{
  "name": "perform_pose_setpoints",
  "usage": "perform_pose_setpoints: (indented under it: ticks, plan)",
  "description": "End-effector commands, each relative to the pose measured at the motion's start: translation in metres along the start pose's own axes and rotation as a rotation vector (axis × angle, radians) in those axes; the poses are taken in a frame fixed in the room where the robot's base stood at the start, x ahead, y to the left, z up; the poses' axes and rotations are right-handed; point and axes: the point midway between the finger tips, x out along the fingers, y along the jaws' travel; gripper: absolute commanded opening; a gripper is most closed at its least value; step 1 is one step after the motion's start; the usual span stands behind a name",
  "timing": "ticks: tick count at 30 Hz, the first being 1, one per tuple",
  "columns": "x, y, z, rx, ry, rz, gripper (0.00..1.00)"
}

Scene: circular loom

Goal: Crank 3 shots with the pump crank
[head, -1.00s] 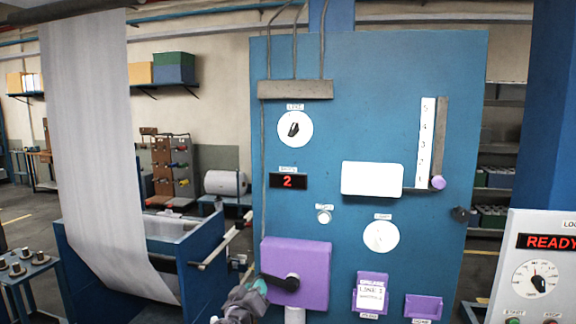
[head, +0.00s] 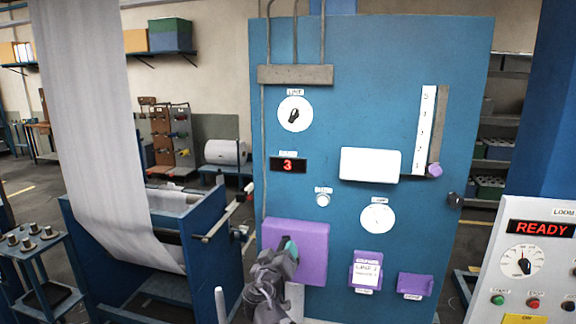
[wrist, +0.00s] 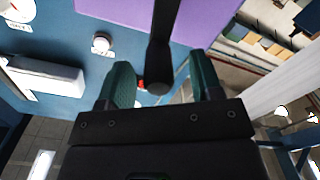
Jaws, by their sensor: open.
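The purple pump box (head: 311,240) is on the lower left of the blue panel. In the head view my gripper (head: 289,250) is in front of it and hides the crank. In the wrist view the black crank arm (wrist: 162,40) comes down from the purple box (wrist: 120,12), its rounded end between the two green fingers of my gripper (wrist: 162,85). The fingers are open, with a visible gap on the right side of the crank; contact on the left cannot be told. The red counter display (head: 288,165) on the panel reads 3.
The panel (head: 390,70) also carries a knob dial (head: 295,114), a round gauge (head: 377,218), a white push button (head: 323,199) and a scale with a purple slider (head: 434,171). A control box (head: 540,245) at right reads READY. A white fabric roll frame (head: 215,240) stands at left.

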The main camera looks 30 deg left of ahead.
Motion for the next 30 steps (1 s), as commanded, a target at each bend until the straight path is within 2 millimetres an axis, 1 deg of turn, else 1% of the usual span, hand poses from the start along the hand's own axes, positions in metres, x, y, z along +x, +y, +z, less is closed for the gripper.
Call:
perform_pose_setpoints:
  ticks: [2,5,12,15,18,30]
  plan:
    - [-0.002,0.0,0.0,0.0,0.0,0.0,0.6]
    - [-0.013,0.0,0.0,0.0,0.001,-0.002,0.6]
    - [-0.06,0.001,0.001,0.0,0.0,-0.001,0.6]
    - [-0.076,0.001,0.001,0.0,0.0,-0.001,0.6]
    - [-0.081,0.0,0.0,0.0,0.0,0.0,0.6]
    - [-0.08,0.0,0.0,0.0,0.0,0.0,0.6]
